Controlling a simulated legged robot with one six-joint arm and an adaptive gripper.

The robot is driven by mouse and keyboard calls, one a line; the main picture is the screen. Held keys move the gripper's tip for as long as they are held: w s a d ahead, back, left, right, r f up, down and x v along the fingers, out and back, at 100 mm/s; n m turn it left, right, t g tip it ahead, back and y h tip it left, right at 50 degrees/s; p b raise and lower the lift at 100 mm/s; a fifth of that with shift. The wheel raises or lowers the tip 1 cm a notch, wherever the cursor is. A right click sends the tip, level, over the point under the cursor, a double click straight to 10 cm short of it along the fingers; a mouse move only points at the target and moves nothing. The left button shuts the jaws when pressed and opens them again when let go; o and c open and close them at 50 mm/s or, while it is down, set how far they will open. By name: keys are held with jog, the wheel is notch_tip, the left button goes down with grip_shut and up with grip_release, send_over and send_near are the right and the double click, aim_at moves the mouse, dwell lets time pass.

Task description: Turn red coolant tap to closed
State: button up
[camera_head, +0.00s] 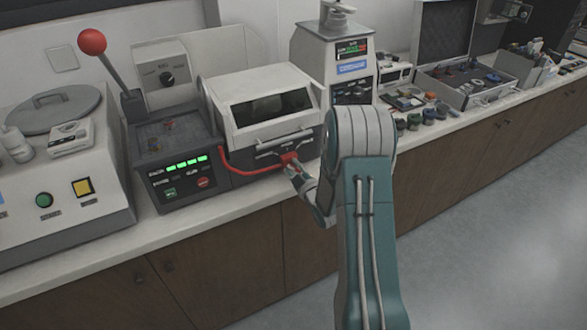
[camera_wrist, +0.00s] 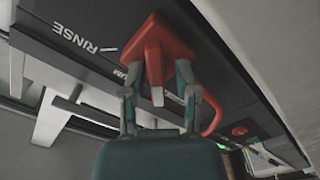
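The red coolant tap (camera_wrist: 156,45) is on the dark front of the machine in the wrist view, with a short grey piece pointing down from it. The tap also shows small in the head view (camera_head: 289,158), below the machine's white hood. My gripper (camera_wrist: 158,72) reaches up to the tap, with one finger on each side of its narrower red part. The fingers are spread, and gaps show between them and that part. Whether a fingertip touches the tap's wider part is unclear. In the head view my gripper (camera_head: 294,170) is small, just below the tap.
A red hose (camera_head: 235,168) runs along the machine front to the tap. A metal bar handle (camera_head: 285,140) lies just above it. A "RINSE" label (camera_wrist: 75,38) is beside the tap. A control panel with green lights (camera_head: 187,163) is to the left. The floor (camera_head: 480,240) is clear at right.

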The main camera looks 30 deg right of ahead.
dwell(0.3)
jog(key=s, duration=1.2)
jog(key=shift+d, duration=0.2)
jog(key=s+a+r+m+g+h, duration=0.1)
jog(key=a+r+m+g, duration=0.15)
jog(key=r, duration=0.45)
jog(key=s+a+r+m+g+h, duration=0.1)
jog(key=a+r+m+g+h, duration=0.1)
jog(key=a+r+g, duration=0.3)
jog(key=s+a+r+m+g+y, duration=0.1)
jog(key=s+a+r, duration=0.3)
jog(key=s, duration=0.6)
jog(key=s+a+r+m+g+y, duration=0.1)
jog(key=s+a+r+m+g, duration=0.3)
jog(key=s, duration=0.6)
jog(key=shift+s+a, duration=0.25)
jog(key=shift+a, duration=0.5)
